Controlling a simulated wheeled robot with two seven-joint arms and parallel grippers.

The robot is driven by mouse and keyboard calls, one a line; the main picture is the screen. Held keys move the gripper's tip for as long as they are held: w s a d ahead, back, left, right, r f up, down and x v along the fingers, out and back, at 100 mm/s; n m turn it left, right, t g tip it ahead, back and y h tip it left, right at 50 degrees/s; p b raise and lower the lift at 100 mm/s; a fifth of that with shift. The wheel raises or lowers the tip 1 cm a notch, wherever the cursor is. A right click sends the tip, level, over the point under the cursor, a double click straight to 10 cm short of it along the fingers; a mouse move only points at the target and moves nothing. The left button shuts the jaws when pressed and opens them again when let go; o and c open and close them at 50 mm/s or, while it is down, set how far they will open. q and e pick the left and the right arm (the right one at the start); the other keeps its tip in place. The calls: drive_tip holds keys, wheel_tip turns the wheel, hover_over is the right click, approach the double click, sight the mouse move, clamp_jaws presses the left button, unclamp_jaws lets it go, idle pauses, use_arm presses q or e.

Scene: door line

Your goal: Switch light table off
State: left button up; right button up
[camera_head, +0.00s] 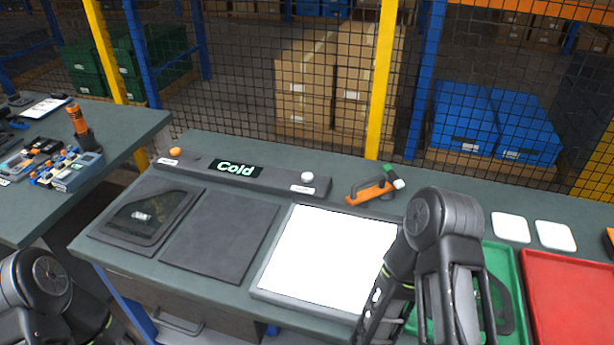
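The light table (330,258) is a square panel glowing bright white, set in a grey frame on the workbench. Behind it runs a dark control bar (240,177) with a display (235,169) reading "Cold" in green. A white round button (307,176) with a small label is at the bar's right end. An orange round button (175,152) with a label is at its left end. My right arm covers the light table's right edge. My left arm is at the lower left corner. No fingertips of either gripper can be made out.
A dark tray (146,216) and a dark flat pad (220,238) lie left of the light table. An orange-handled tool (372,190) lies behind it. A green tray (502,262), a red tray (572,300) and white squares (511,227) are at right. A mesh fence stands behind.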

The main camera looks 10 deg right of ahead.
clamp_jaws()
idle(1.4)
